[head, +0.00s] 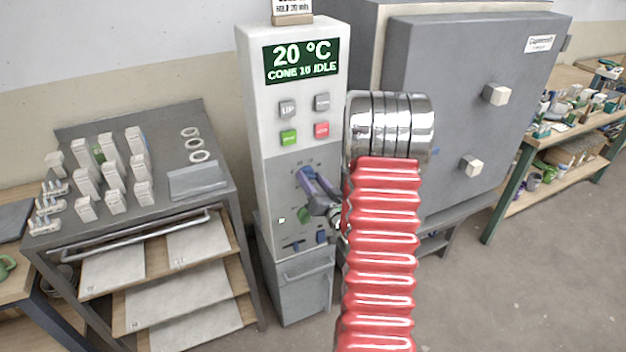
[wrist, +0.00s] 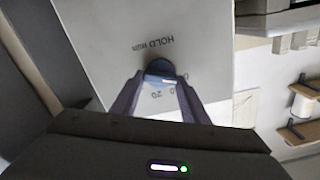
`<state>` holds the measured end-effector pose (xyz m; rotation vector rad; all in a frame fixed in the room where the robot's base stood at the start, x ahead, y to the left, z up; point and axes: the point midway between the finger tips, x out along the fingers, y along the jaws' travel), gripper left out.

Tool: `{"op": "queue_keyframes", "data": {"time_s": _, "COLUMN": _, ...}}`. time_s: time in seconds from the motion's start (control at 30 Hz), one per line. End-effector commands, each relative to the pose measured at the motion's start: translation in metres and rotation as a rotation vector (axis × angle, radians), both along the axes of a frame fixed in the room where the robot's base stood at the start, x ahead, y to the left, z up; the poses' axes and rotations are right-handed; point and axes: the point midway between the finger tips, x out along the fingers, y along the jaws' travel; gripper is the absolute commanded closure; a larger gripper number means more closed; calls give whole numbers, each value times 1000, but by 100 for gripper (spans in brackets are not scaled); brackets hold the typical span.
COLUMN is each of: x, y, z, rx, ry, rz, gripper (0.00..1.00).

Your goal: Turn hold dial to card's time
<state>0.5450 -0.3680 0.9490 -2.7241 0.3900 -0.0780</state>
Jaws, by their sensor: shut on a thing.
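The kiln controller (head: 258,150) is a tall pale box with a lit display (head: 300,60) reading "20 °C, CONE 10 IDLE". The card (head: 292,8) on its top is cut by the frame edge; its lower line seems to read "HOLD 20 min". The hold dial (wrist: 160,68) is a dark blue knob on the panel, with "HOLD min" printed beside it and a "20" mark near it in the wrist view. My gripper (wrist: 160,82) is shut on the dial. In the head view my gripper (head: 308,180) is at the lower panel, and my arm partly hides it. The dial's exact setting is unclear.
Grey and coloured buttons (head: 289,137) sit above the dial. The grey kiln (head: 450,110) stands right of the controller. A rack with shelves (head: 180,262) and several small white pieces stands left. Open floor (head: 530,290) lies at right.

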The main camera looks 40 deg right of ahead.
Motion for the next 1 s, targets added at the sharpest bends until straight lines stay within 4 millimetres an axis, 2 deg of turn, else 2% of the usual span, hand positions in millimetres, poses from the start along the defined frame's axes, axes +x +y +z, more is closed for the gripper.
{"op": "queue_keyframes", "data": {"time_s": 0.07, "x": 0, "y": -1, "z": 0, "rx": 0, "ry": 1, "rz": -2, "gripper": 80}}
{"op": "queue_keyframes", "data": {"time_s": 0.1, "x": -1, "y": -7, "z": 0, "rx": -1, "ry": 0, "rz": -4, "gripper": 82}}
{"op": "queue_keyframes", "data": {"time_s": 0.57, "x": 0, "y": -2, "z": -1, "rx": 79, "ry": -22, "rz": -5, "gripper": 82}}
{"op": "queue_keyframes", "data": {"time_s": 1.0, "x": -1, "y": -4, "z": -2, "rx": 396, "ry": -115, "rz": -6, "gripper": 82}}
